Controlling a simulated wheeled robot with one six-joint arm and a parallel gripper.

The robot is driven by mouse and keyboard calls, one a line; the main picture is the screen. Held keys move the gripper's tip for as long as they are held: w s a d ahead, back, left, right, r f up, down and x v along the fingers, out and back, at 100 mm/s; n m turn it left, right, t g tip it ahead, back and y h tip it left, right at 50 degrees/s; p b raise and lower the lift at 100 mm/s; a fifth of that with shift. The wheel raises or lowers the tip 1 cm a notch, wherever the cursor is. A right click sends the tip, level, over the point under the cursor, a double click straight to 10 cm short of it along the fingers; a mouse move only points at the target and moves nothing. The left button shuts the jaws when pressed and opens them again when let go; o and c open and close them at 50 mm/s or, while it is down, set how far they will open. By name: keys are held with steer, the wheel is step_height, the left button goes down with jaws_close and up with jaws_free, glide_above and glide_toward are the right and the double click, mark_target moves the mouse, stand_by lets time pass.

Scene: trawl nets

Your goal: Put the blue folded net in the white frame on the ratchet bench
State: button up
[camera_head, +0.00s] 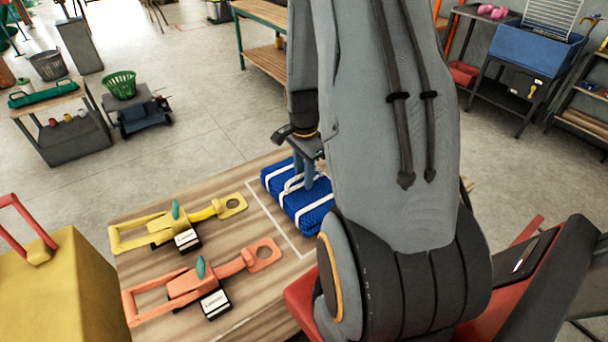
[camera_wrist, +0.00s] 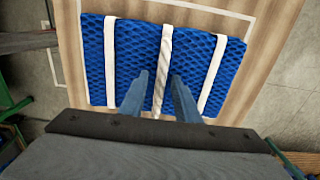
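The blue folded net (camera_head: 311,219), bound with white straps, lies flat on the wooden ratchet bench (camera_head: 138,212). The white frame (camera_head: 272,219) is a painted outline on the bench top. The net lies beside its near lines, apparently inside, but my arm hides the far right side in the head view. In the wrist view the net (camera_wrist: 130,55) shows bare wood between it and the frame line (camera_wrist: 248,22). My gripper (camera_head: 305,182) points down over the net's middle. Its fingers (camera_wrist: 158,88) stand apart on either side of the middle white strap, with gaps visible.
A yellow ratchet (camera_head: 165,229) and an orange ratchet (camera_head: 195,283) lie left of the frame. A yellow case (camera_head: 65,290) stands at the front left. A low table with a green basket (camera_head: 119,84) stands behind on open floor.

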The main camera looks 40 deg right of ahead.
step_height(320, 180, up, 12)
steer(key=b, duration=0.3)
steer(key=s+a+n, duration=0.2)
steer(key=a+n, duration=0.7)
steer(key=a, duration=0.1)
steer(key=s+a+n+t+b, duration=0.1)
steer(key=s+a+n, duration=0.2)
steer(key=a+n, duration=0.6)
steer(key=shift+s+a+f+n+b, duration=0.15)
steer(key=shift+a+f+n+b, duration=0.25)
steer(key=shift+a, duration=0.35)
stand_by(0.9)
